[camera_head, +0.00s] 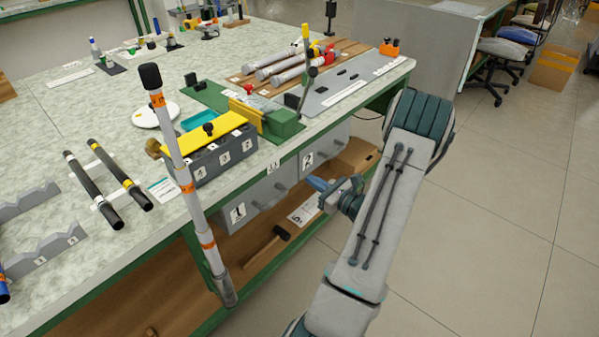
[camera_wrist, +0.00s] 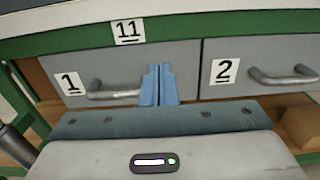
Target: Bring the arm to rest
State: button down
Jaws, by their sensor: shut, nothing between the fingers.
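My gripper (camera_head: 318,184) has blue fingers and is in front of the bench's grey drawers, off to the right of the bench edge in the head view. In the wrist view my gripper (camera_wrist: 158,86) shows its two blue fingers pressed together with nothing between them. The fingers overlap the right end of the handle of drawer 1 in that view; I cannot tell whether they touch it. My arm (camera_head: 375,210) is bent, with its elbow raised high at the right and the wrist pointing left toward the bench.
Drawer 1 (camera_head: 240,208) and drawer 2 (camera_head: 322,150) look closed under the bench top (camera_head: 130,240). A mallet (camera_head: 268,245) lies on the lower shelf. An upright banded pole (camera_head: 182,170) stands at the front edge. The floor (camera_head: 500,200) at the right is clear.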

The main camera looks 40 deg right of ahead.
jog(key=shift+s+d, duration=0.2)
jog(key=shift+s, duration=0.9)
jog(key=shift+s+d, duration=0.15)
jog(key=shift+s, duration=0.9)
jog(key=w+a+r+n+g+y+p, duration=0.2)
jog(key=a+r+n+g+y+p, duration=0.15)
jog(key=a+r+n, duration=0.4)
jog(key=w+a+r+n+g+y+p, duration=0.15)
jog(key=a+r+n+g+y, duration=0.35)
jog(key=a, duration=0.6)
jog(key=s+a+r+n+g+h+p, duration=0.1)
jog(key=s+a+r+n+g+p, duration=0.1)
jog(key=s+a+r+n+g, duration=0.3)
jog(key=s+a+r+n+g+h+p, duration=0.1)
jog(key=a+r+n+g+p, duration=0.15)
jog(key=a, duration=0.35)
jog(key=s+a+r+n+h+p, duration=0.1)
jog(key=s+r+n+h+p, duration=0.2)
jog(key=r+n, duration=0.4)
jog(key=s+a+r+n+t+h+p, duration=0.1)
jog(key=s+a+r+n+h+p, duration=0.1)
jog(key=s+r+n+h+p, duration=0.2)
jog(key=shift+a+r+n+h+p, duration=0.15)
jog(key=shift+r+n+h+p, duration=0.25)
jog(key=shift+r+n+h, duration=0.95)
jog(key=shift+s+r, duration=0.1)
